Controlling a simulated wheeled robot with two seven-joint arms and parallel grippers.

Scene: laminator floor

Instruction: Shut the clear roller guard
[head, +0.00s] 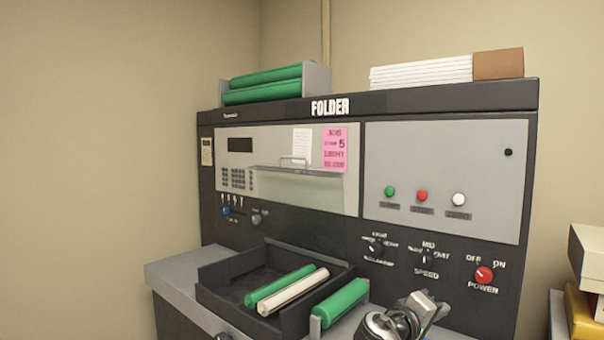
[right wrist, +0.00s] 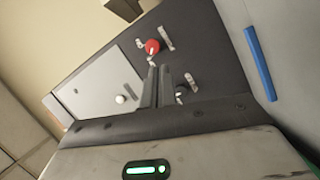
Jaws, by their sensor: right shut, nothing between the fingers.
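The clear roller guard (head: 300,187) is a see-through panel on the front of the dark machine marked FOLDER. A thin handle (head: 293,160) shows at its upper edge, and the edge seems to stand out from the grey panel; its exact angle is hard to tell. My right gripper (head: 428,305) is low in front of the machine, right of and below the guard, and apart from it. In the right wrist view its fingers (right wrist: 158,72) are together and empty, in front of the knob panel. The guard cannot be made out there. My left gripper is not in view.
A black tray (head: 229,300) with a green and a white roller sits on the grey ledge, beside another green roller (head: 340,303). The red power knob (head: 484,274) is right of my gripper. Boxes (head: 585,312) stand at far right. Space before the guard looks clear.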

